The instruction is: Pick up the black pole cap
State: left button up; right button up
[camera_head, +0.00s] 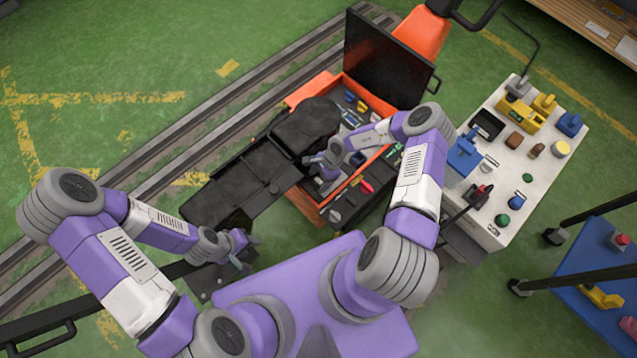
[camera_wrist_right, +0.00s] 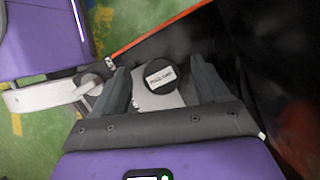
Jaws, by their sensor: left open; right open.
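The black pole cap (camera_wrist_right: 160,75) is a round black disc with a white label. It shows in the right wrist view, in the gap between the two fingers of my open right gripper (camera_wrist_right: 161,70). There is space on both sides of it, and I cannot tell how far it is below the fingertips. In the head view my right gripper (camera_head: 325,168) is over the near left part of the orange toolbox, and I cannot make out the cap there. My left gripper (camera_head: 236,246) is open, low at the left, away from the cap.
The orange toolbox (camera_head: 302,95) holds several tools, with a dark panel (camera_head: 388,60) raised behind it. Black machinery (camera_head: 235,190) lies left of it, beside the rails (camera_head: 215,105). A white table (camera_head: 535,185) with several parts stands right.

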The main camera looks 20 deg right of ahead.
aim_at(319, 181)
jog(key=shift+f, duration=0.15)
jog(key=shift+c, duration=0.3)
jog(key=c, duration=1.1)
notch_tip(319, 181, up, 10)
jog(key=p, duration=0.3)
jog(key=shift+p, duration=0.3)
